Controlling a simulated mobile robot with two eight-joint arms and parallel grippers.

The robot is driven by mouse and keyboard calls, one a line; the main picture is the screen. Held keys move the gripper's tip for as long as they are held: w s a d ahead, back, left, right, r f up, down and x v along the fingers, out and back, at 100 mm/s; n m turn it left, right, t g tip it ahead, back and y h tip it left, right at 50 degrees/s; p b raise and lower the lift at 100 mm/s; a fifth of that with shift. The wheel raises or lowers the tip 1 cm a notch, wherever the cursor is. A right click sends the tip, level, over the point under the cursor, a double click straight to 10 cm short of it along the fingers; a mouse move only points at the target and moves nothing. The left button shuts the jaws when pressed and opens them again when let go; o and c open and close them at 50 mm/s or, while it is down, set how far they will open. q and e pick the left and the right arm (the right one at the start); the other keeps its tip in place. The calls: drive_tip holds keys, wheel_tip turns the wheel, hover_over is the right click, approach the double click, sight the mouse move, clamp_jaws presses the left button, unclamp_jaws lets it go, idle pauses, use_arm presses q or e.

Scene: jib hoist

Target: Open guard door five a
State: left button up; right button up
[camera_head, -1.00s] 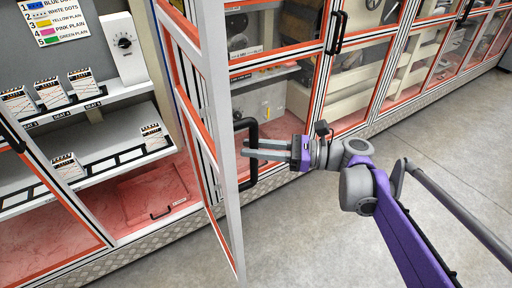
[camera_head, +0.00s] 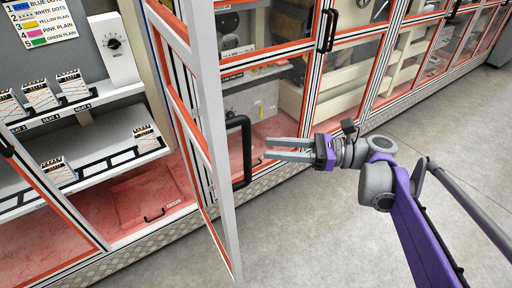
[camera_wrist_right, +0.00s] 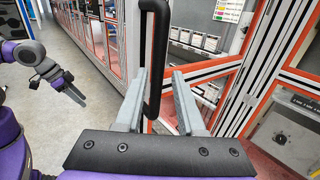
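A guard door (camera_head: 205,95) with a pale frame and orange edging stands swung out from the machine front in the head view. I cannot read a label naming it five a. Its black bar handle (camera_head: 242,150) faces right. My right gripper (camera_head: 268,149) is open just right of the handle, its fingers pointing at it and apart from it. In the right wrist view the handle (camera_wrist_right: 157,55) runs upright beyond and between the two spread fingers. My left gripper (camera_wrist_right: 72,92) shows small at the left of that view; its opening is unclear.
Behind the door is an open bay with shelves (camera_head: 90,122) holding striped cards, a dial box (camera_head: 114,45) and a red floor with a small hatch (camera_head: 145,200). Closed guard doors (camera_head: 345,85) line the right. The grey floor (camera_head: 310,235) in front is clear.

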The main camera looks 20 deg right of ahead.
drive_tip(key=v, duration=0.4)
idle(0.4)
drive_tip(key=s+a+f+n+g+h, duration=0.4)
drive_tip(key=a+f+n+h, duration=0.25)
drive_tip(key=a+f, duration=0.6)
drive_tip(key=s+d+f+n+h, duration=0.2)
drive_tip(key=s+f+n+h, duration=0.2)
drive_tip(key=f+n, duration=0.2)
drive_tip(key=s+d+f+n+t+h+p, duration=0.1)
drive_tip(key=s+d+f+n+h, duration=0.2)
drive_tip(key=n, duration=0.8)
wheel_tip(320, 180, down, 3)
drive_tip(key=shift+s+r+h, duration=0.1)
drive_tip(key=shift+s+h, duration=0.3)
drive_tip(key=shift+h, duration=0.85)
drive_tip(key=shift+w, duration=0.1)
